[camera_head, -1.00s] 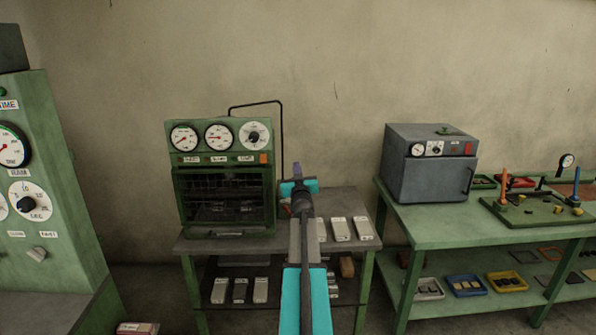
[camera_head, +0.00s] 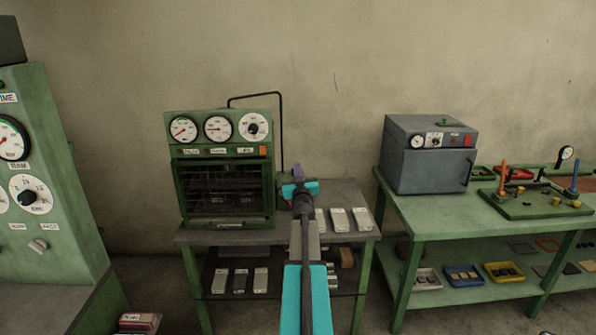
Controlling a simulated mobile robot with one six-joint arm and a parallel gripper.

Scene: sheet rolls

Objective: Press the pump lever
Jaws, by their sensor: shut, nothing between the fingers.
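My gripper (camera_head: 299,187) is seen from behind, its teal fingers over the back part of the middle bench (camera_head: 345,192), right of the green gauge cabinet (camera_head: 222,112). It is shut and empty. A small purple piece (camera_head: 298,170) shows just beyond the fingers; I cannot tell what it belongs to. A small red part (camera_head: 284,204) shows at the left of the gripper. A thin black pipe (camera_head: 281,130) rises behind the cabinet and bends down toward this spot. No pump lever can be clearly made out; my gripper and arm cover much of this area. Contact cannot be judged.
Several pale blocks (camera_head: 339,219) lie on the bench, right of my arm. A green control console (camera_head: 75,190) stands at the left. At the right, a green table (camera_head: 430,215) carries a grey oven (camera_head: 428,165) and a board with tools (camera_head: 530,203).

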